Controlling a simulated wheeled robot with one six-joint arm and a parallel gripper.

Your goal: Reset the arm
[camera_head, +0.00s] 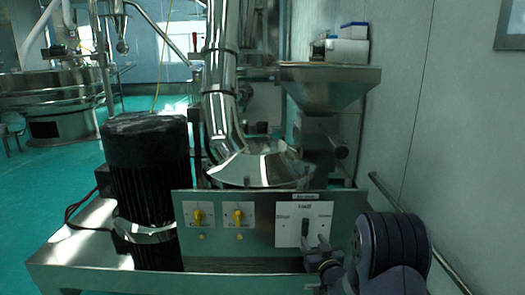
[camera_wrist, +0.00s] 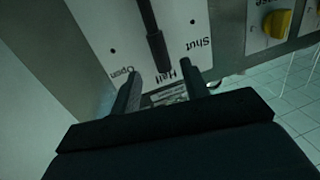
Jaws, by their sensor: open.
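My gripper (camera_head: 317,243) is open and empty in front of the control panel, at its lower right. In the wrist view, the two dark fingers of my gripper (camera_wrist: 161,72) stand apart. A black lever (camera_wrist: 153,35) on a white plate (camera_wrist: 97,25) lies between their lines, with its end near the fingertips. No contact shows. In the head view, the lever (camera_head: 305,229) stands about upright under the Half mark on the plate (camera_head: 288,232), just above my gripper.
Two yellow knobs (camera_head: 197,217) (camera_head: 238,216) sit left on the panel (camera_head: 262,258). A black motor (camera_head: 146,175) stands at the left, a steel hopper (camera_head: 328,88) behind. A rail (camera_head: 385,192) and wall (camera_head: 440,120) bound the right. Green floor (camera_head: 50,190) is open at left.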

